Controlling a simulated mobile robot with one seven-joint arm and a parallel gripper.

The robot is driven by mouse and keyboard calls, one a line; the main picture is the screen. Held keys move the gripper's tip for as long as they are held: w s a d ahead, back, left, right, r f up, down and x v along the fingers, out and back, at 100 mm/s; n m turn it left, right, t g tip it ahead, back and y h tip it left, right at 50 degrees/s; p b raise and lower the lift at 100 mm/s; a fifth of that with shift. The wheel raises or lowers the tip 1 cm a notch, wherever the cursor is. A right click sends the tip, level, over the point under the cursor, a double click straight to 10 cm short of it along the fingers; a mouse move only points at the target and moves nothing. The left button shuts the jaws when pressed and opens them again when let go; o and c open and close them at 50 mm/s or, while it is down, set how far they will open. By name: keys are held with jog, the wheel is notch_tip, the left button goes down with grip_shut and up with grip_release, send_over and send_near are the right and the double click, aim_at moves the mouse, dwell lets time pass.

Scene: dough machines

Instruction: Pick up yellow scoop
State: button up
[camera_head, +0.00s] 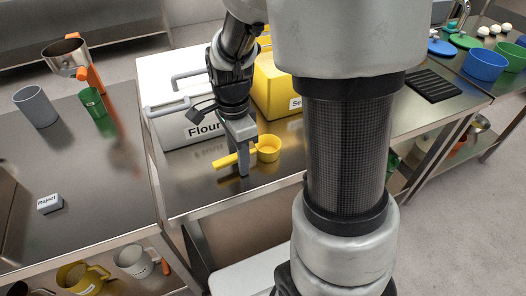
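The yellow scoop (268,149) is in front of the flour bin on the steel table, its round cup to the right and its handle pointing left. My gripper (243,167) points down over the handle, with a grey finger in front of it. The handle shows on both sides of the finger. The far finger is hidden, so I cannot tell whether the gripper is closed on the handle. I also cannot tell whether the scoop touches the table or is just above it.
The white bin labelled Flour (170,85) stands close behind the gripper, with a yellow bin (272,88) beside it. A grey cup (35,106), a green cup (93,102) and a Reject block (50,203) are at left. The table front is clear.

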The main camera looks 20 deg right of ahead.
grip_shut()
jog(key=shift+r, duration=0.1)
notch_tip(320, 180, up, 10)
jog(key=p, duration=0.2)
jog(key=shift+p, duration=0.35)
